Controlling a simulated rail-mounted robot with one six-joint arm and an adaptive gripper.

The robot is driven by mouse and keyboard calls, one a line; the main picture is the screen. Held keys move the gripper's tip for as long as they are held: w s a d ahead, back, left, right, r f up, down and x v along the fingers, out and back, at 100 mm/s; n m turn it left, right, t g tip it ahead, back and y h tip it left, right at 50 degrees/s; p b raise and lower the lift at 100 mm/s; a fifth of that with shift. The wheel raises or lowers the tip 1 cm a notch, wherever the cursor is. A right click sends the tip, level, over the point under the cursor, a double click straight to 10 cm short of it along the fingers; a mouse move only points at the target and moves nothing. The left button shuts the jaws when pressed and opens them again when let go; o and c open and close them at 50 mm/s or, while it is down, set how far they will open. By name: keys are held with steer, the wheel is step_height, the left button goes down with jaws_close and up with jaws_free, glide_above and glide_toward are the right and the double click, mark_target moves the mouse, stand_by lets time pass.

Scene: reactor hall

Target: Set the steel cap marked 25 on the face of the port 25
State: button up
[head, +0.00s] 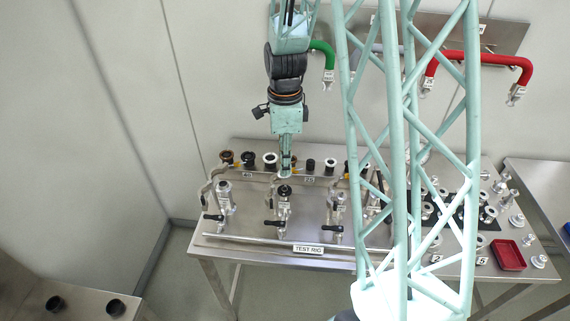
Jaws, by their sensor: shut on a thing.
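My gripper (287,166) points straight down over the test rig, with its fingers closed on a small pale thing at their tips. It looks like the steel cap, but it is mostly hidden and its marking cannot be read. A plate that seems to read 25 (309,180) is on the rig to the right of my fingertips. Dark ports (310,165) stand behind that plate. I cannot tell which face is port 25, or whether the held thing touches anything.
A plate marked 40 (247,175) and more round ports (248,159) are to the left. Black-handled valves (276,224) stand in front. The steel table (250,252) holds loose metal fittings (517,220) and a red tray (507,254) at right. A red pipe (487,58) hangs behind.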

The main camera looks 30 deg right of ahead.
steer(key=shift+f, duration=0.2)
steer(key=shift+f+b, duration=1.85)
steer(key=shift+f, duration=1.6)
steer(key=o, duration=0.9)
steer(key=shift+r, duration=0.15)
steer(key=shift+r, duration=5.85)
